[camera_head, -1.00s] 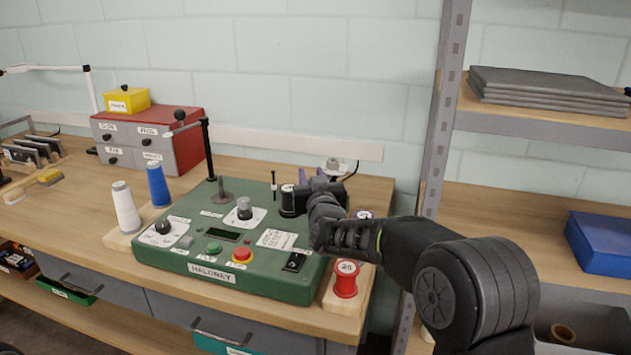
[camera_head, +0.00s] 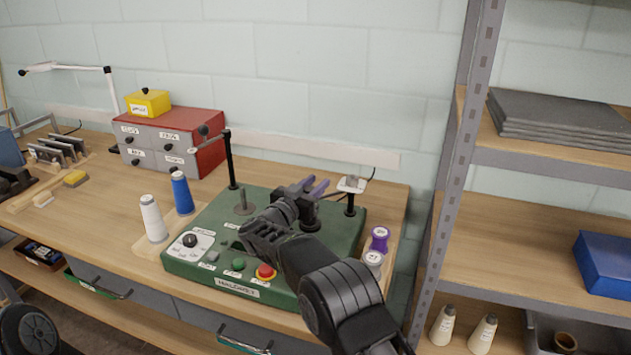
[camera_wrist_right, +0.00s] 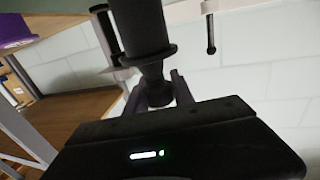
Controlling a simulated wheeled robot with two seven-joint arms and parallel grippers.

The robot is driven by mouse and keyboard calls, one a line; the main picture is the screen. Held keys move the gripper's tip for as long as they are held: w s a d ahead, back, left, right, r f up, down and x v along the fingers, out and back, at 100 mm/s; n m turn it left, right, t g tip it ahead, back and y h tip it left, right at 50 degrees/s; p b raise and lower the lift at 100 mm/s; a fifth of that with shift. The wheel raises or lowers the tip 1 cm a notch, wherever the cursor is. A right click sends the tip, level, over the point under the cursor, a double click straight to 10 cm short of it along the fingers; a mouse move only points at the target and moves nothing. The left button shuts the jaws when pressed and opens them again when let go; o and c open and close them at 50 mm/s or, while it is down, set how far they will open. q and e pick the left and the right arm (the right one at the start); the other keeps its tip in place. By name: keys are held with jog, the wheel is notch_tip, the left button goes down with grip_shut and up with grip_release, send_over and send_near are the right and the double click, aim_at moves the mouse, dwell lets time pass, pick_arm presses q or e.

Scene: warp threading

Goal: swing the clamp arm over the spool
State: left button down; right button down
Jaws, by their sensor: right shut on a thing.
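The green machine (camera_head: 345,240) carries a tall black post (camera_head: 230,160) at its back left. A shorter post (camera_head: 350,205) at the back right bears a white plate (camera_head: 352,184). I cannot tell which of these is the clamp arm. My right gripper (camera_head: 314,186) is over the machine's back right, just left of the white plate. In the right wrist view its fingers close on the narrow end of a dark cylindrical part (camera_wrist_right: 140,25) with a collar. My forearm hides the machine's middle.
A grey cone (camera_head: 243,203) stands on the machine. White (camera_head: 153,218) and blue (camera_head: 181,192) thread cones stand at its left; purple (camera_head: 379,240) and pale (camera_head: 373,260) spools at its right. A red drawer box (camera_head: 205,125) is behind left. A shelf upright (camera_head: 455,170) bounds the right.

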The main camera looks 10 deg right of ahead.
jog(key=shift+r, duration=0.15)
jog(key=c, duration=1.5)
grip_release()
jog(key=shift+w, duration=0.1)
jog(key=o, duration=0.4)
jog(key=shift+s+a+f, duration=0.2)
jog(key=shift+s+a, duration=0.1)
jog(key=shift+a, duration=0.1)
jog(key=b+v, duration=0.2)
jog(key=v, duration=0.4)
jog(key=shift+s+a+r, duration=0.15)
jog(key=shift+s+a, duration=0.1)
jog(key=shift+s, duration=0.1)
